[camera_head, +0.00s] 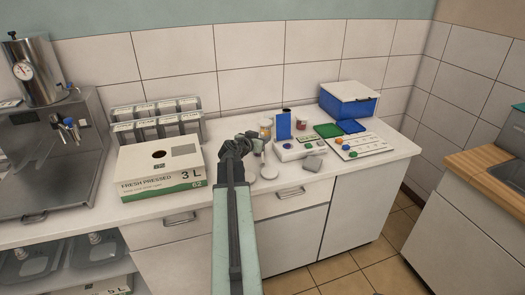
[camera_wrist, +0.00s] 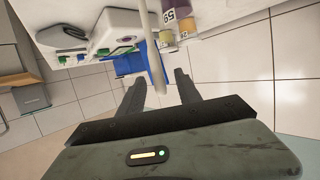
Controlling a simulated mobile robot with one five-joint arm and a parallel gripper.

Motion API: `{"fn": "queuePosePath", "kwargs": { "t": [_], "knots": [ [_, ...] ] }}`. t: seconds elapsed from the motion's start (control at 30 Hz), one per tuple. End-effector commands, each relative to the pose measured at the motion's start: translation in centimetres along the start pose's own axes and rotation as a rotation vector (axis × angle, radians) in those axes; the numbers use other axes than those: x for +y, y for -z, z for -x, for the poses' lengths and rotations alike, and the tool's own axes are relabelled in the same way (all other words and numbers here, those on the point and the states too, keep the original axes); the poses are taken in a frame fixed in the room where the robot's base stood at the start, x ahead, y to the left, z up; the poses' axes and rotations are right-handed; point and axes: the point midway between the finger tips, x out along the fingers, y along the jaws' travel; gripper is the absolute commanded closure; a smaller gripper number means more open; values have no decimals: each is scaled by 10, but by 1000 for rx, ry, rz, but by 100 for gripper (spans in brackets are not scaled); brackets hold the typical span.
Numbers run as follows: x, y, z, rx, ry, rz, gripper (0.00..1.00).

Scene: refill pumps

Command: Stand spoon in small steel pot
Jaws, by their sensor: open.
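My gripper (camera_head: 256,137) is open above the counter, right of the white carton. In the wrist view its two fingers (camera_wrist: 159,78) are apart, with a long pale rod (camera_wrist: 154,50) showing between them; it looks like the spoon's handle, but its end is not clear. I cannot tell whether the fingers touch it. In the head view my gripper and arm hide most of this spot. A small pale round thing (camera_head: 268,172) sits just below the gripper; I cannot tell whether it is the small steel pot.
A white carton (camera_head: 160,170) and a rack of grey bins (camera_head: 155,120) stand left. Right are jars (camera_head: 302,122), a white device (camera_head: 290,151), a green mat (camera_head: 327,130), a board with coloured knobs (camera_head: 355,147) and a blue-and-white box (camera_head: 349,101).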

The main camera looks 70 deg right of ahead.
Motion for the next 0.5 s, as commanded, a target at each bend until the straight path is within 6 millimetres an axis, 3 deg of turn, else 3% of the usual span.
{"fn": "queuePosePath", "kwargs": {
  "t": [0.07,0.27,0.43,0.5],
  "knots": [
    [-1,-2,-14,-1,-1,-1,59],
    [0,0,-14,-1,0,-1,59],
    [0,0,-14,-1,0,-1,100],
    [0,0,-14,-1,0,-1,100]
  ]
}}
